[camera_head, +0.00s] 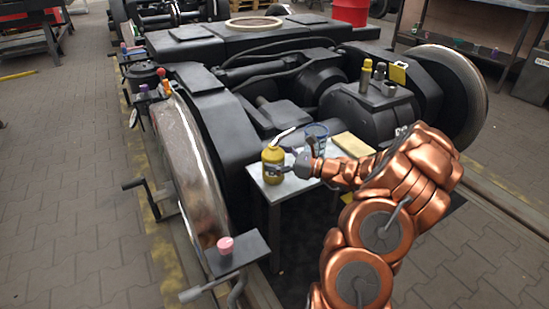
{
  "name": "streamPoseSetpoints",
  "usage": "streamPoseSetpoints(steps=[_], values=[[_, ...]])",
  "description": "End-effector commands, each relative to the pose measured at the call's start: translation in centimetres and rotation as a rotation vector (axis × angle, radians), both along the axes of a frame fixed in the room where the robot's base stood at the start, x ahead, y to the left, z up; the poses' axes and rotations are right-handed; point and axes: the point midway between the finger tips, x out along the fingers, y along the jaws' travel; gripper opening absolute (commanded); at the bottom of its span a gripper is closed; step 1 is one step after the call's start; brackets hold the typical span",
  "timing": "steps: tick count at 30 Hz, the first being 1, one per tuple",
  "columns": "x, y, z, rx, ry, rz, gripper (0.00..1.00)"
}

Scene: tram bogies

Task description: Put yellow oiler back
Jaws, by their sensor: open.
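The yellow oiler (272,166) stands upright on a small grey metal table (290,188) beside the bogie. Its thin spout points up to the right. My gripper (291,161) is at the right side of the oiler, with its fingers open toward it. The fingertips look close to the oiler's body, but I cannot tell whether they touch it. The gripper's base hides part of the table top.
A blue-patterned cup (317,132) and a yellow sponge-like block (353,145) are on the table behind my gripper. The black bogie (240,85) with its large wheel (190,165) borders the table. A pink-topped crank stand (226,246) is at front left. Paved floor lies left.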

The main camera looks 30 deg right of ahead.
Motion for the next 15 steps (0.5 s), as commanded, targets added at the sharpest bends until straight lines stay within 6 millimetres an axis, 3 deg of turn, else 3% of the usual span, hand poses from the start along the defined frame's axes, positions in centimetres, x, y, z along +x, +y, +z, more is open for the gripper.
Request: streamPoseSetpoints(steps=[5,15], values=[[-0.8,-0.7,0.5,0.001,0.000,-0.004,0.97],[-6.1,-4.3,0.6,-0.001,0.001,-0.006,0.97]])
